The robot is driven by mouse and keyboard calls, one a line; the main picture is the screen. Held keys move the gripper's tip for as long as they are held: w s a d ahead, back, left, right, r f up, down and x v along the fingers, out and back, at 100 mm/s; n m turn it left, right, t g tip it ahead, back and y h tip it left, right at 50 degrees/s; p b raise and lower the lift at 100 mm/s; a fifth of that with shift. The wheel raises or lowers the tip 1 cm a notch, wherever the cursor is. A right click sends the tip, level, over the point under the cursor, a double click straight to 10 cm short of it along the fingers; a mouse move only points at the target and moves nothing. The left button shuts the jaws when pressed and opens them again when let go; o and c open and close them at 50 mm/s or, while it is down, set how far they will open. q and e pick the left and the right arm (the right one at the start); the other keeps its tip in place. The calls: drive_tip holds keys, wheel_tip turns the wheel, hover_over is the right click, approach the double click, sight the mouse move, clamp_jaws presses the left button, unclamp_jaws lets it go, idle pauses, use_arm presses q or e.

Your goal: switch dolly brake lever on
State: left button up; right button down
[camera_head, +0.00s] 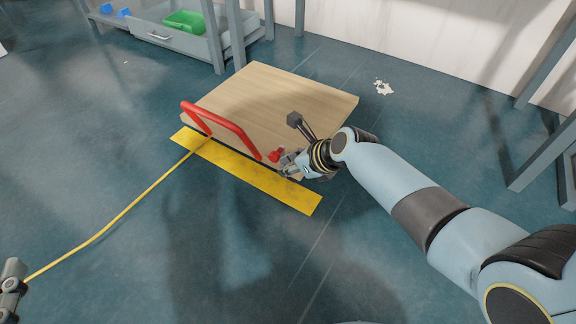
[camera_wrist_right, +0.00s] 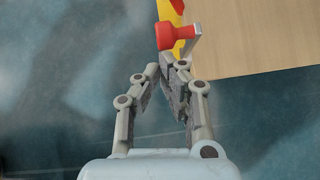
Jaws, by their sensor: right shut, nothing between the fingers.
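The dolly (camera_head: 265,92) has a flat wooden deck and a red tubular handle (camera_head: 226,124) along its near left edge. The brake lever (camera_head: 274,155) has a red knob and sits at the dolly's near edge, right of the handle. In the right wrist view the lever's red knob (camera_wrist_right: 178,36) is on a grey arm, just beyond my fingertips. My right gripper (camera_head: 286,165) is shut and empty beside the lever; it also shows in the wrist view (camera_wrist_right: 174,62). I cannot tell whether it touches the knob. My left gripper (camera_head: 12,284) shows only partly.
A yellow strip (camera_head: 255,178) runs along the dolly's near edge, and a thin yellow line (camera_head: 110,229) crosses the floor from it. A grey workbench with a green bin (camera_head: 186,21) stands behind. The floor in front is clear.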

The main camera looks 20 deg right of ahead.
use_arm(q)
drive_tip(key=shift+w+r+t, duration=0.3)
drive_tip(key=shift+w+r, duration=0.1)
drive_tip(key=shift+r, duration=0.25)
use_arm(e)
drive_tip(key=shift+w+a, duration=0.1)
drive_tip(key=shift+w, duration=0.05)
